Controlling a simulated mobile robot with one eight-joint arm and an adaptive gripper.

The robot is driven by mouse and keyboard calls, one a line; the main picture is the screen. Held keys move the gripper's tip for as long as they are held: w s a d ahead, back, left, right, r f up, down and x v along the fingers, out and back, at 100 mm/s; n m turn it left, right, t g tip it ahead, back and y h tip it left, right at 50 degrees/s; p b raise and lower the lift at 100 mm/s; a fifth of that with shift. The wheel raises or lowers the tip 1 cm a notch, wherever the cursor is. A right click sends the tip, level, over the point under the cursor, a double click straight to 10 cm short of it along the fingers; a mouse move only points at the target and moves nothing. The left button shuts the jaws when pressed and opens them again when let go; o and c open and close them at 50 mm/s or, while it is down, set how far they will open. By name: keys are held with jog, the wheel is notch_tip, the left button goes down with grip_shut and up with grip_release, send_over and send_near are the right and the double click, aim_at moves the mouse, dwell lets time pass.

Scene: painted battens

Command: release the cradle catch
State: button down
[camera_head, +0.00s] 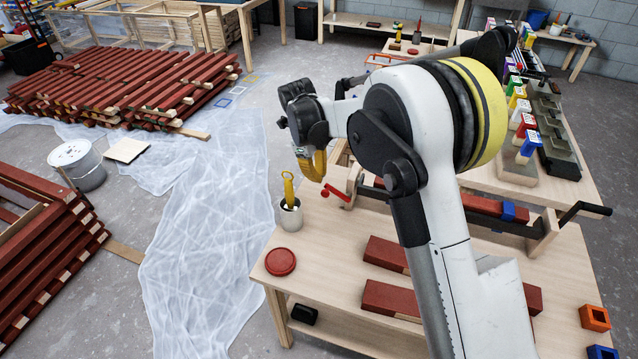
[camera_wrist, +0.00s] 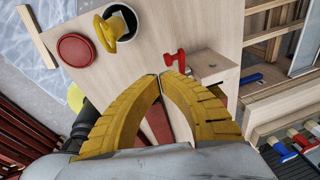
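The red cradle catch (camera_head: 336,193) is a small lever at the left end of the wooden cradle on the bench. It also shows in the wrist view (camera_wrist: 176,62), just beyond my fingertips. The cradle (camera_head: 545,236) bears a red batten (camera_head: 480,204) with a blue band; my arm hides part of it. My gripper (camera_head: 313,172) has yellow fingers and hangs above the bench, up and left of the catch in the head view. In the wrist view its fingertips (camera_wrist: 161,76) meet with nothing seen between them. I cannot tell whether they touch the catch; they look apart from it.
A cup (camera_head: 290,214) holding a yellow-handled tool and a red round lid (camera_head: 280,262) sit at the bench's left end. Short red battens (camera_head: 385,254) lie in front. A black crank handle (camera_head: 585,211) sticks out right. Bare bench (camera_head: 330,240) lies between.

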jog(key=r, duration=0.1)
jog(key=a+r, duration=0.1)
jog(key=r, duration=0.1)
jog(key=a+r+p, duration=0.1)
jog(key=shift+w+r, duration=0.2)
jog(key=shift+r, duration=0.2)
jog(key=s+d+r+n+t+y+b, duration=0.2)
jog(key=s+d+r+n+t, duration=0.1)
jog(key=s+d+r+n, duration=0.95)
jog(key=s+d+f+n+t, duration=0.1)
jog(key=s+d+n, duration=0.2)
jog(key=s, duration=0.3)
jog(key=s+d+f+n+t, duration=0.1)
jog(key=s+d+n, duration=0.2)
jog(key=s, duration=0.3)
jog(key=s+d+f+n+t+b, duration=0.1)
jog(key=s+d+f+n, duration=0.1)
jog(key=s, duration=0.4)
jog(key=d+n, duration=0.1)
jog(key=n, duration=0.1)
jog(key=shift+s+n, duration=0.25)
jog(key=shift+n, duration=0.1)
